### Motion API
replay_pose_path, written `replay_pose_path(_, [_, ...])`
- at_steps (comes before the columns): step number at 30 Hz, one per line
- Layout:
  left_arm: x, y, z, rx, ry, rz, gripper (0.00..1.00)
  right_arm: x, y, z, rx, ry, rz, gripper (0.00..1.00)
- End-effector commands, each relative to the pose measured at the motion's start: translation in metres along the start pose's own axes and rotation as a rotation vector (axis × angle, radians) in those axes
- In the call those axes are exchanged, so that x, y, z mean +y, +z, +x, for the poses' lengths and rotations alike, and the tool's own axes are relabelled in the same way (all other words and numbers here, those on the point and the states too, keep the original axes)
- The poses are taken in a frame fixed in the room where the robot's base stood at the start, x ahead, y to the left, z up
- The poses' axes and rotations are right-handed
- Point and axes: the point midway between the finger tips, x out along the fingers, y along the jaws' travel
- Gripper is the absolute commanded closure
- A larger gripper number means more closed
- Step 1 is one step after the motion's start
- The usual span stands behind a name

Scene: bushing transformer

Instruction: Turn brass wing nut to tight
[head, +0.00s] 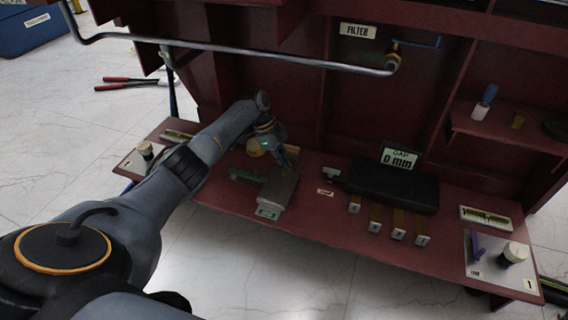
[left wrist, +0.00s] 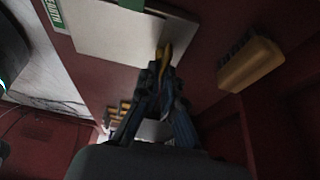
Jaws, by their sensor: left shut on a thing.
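My left gripper (head: 284,157) reaches down over the red bench, at the back end of a grey block-shaped device (head: 278,188). In the left wrist view my left gripper (left wrist: 163,68) is shut on a small brass-yellow piece (left wrist: 181,38), which looks like the brass wing nut. The piece sticks out past the fingertips, in front of a pale plate (left wrist: 110,35). In the head view the gripper hides it, and how tight it is cannot be told. My right gripper is not in view.
A green-handled tool (head: 245,175) lies left of the grey device. A grey pipe (head: 270,56) crosses above the bench.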

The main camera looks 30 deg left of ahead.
Motion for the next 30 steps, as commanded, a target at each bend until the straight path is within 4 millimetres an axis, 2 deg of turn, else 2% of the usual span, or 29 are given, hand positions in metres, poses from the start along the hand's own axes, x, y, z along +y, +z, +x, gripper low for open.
replay_pose_path(1, [0.001, 0.000, 0.002, -0.001, 0.003, 0.002, 0.91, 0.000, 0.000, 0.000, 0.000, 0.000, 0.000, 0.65])
replay_pose_path(4, [0.001, 0.000, 0.002, -0.001, 0.003, 0.001, 0.72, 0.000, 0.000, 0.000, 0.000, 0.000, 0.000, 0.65])
replay_pose_path(13, [0.000, 0.000, 0.001, -0.001, 0.001, 0.000, 0.72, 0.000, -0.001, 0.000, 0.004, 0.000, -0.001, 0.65])
replay_pose_path(16, [0.000, 0.000, -0.005, -0.001, 0.000, 0.001, 0.72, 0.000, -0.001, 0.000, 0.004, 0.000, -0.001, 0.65])
replay_pose_path(20, [-0.001, 0.001, -0.026, -0.001, -0.003, 0.002, 0.72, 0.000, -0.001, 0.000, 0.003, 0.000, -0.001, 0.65])
replay_pose_path(30, [-0.001, 0.000, -0.095, -0.001, -0.002, 0.002, 0.72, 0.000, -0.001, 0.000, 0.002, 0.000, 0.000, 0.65])
